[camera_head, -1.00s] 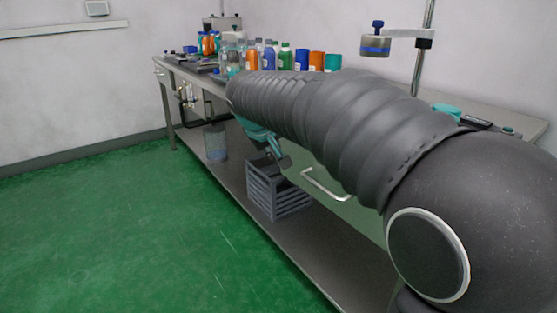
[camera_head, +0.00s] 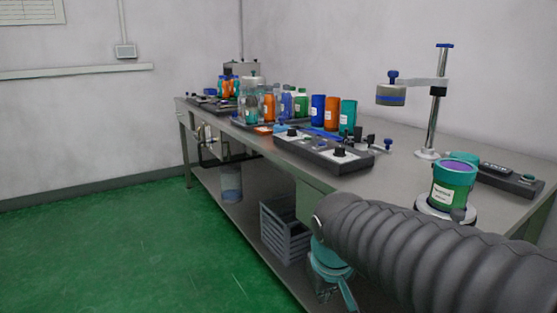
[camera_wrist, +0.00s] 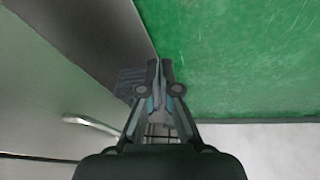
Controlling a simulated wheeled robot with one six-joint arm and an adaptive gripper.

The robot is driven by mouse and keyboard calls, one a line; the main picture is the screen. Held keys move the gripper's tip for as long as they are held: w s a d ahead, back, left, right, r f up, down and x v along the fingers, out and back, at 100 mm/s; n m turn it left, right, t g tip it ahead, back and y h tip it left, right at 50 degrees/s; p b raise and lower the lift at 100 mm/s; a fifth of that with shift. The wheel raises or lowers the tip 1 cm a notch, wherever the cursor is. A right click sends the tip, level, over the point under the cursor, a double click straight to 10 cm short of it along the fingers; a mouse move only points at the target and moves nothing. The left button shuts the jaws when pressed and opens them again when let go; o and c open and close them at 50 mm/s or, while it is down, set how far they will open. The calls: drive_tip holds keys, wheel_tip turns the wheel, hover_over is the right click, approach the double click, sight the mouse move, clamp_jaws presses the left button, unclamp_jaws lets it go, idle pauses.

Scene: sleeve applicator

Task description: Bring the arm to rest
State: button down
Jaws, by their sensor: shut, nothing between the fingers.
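My gripper (camera_wrist: 160,68) shows in the wrist view with its two fingers together and nothing between them. It points down beside the front of the bench, with the green floor below. In the head view my grey ribbed arm reaches in from the lower right. Part of the teal wrist and gripper (camera_head: 332,275) hangs below the arm's end, in front of the bench; the fingertips are hard to make out there.
The long grey bench (camera_head: 385,165) carries bottles, coloured jars (camera_head: 332,113), a control panel (camera_head: 315,147), a post stand (camera_head: 438,105) and a teal-and-green can (camera_head: 452,182). A grey crate (camera_head: 285,235) and a clear container (camera_head: 231,183) sit on the lower shelf. The floor at left is clear.

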drive_tip(key=s+d+m, duration=0.1)
drive_tip(key=s+d, duration=0.2)
drive_tip(key=s, duration=0.3)
drive_tip(key=s+d+m+t, duration=0.1)
drive_tip(key=s+d+m, duration=0.1)
drive_tip(key=s+d, duration=0.2)
drive_tip(key=shift+s+f+m+t, duration=0.3)
drive_tip(key=shift+s, duration=0.65)
